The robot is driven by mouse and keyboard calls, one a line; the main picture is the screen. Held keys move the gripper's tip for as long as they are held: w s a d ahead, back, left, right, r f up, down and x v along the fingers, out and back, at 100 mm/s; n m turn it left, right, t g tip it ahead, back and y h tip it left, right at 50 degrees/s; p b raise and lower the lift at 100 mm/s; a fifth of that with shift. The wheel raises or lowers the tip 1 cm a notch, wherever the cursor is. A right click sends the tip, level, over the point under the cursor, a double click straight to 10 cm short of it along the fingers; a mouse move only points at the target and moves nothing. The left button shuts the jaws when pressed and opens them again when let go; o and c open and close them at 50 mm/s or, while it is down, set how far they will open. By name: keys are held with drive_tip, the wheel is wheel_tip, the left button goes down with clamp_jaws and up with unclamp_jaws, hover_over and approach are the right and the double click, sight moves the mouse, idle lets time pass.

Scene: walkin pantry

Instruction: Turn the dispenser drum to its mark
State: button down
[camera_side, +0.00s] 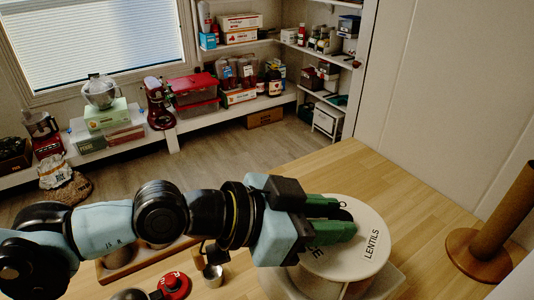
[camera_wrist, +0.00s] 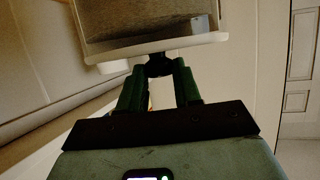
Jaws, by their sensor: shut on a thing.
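The dispenser drum (camera_side: 368,262) is a round, cream-coloured drum on the wooden counter, with a pale base beneath it. Its face reads "LENTILS" on the right, and another label ending in "CE" is partly covered by my gripper. My gripper (camera_side: 347,216) reaches in from the left over the drum face, its green fingers shut on a dark knob there. In the wrist view, the fingers (camera_wrist: 160,80) close on the dark knob (camera_wrist: 158,64) below a pale edge. I cannot make out the drum's mark in either view.
A brown post on a round base (camera_side: 490,225) stands to the right of the drum. A wooden rack (camera_side: 135,267), a small metal cup (camera_side: 213,276) and a red round item (camera_side: 174,286) lie left, near my arm. The counter (camera_side: 330,165) behind the drum is clear.

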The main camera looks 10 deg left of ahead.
drive_tip(key=c, duration=0.8)
unclamp_jaws()
drive_tip(key=shift+a, duration=0.1)
drive_tip(key=shift+v, duration=6)
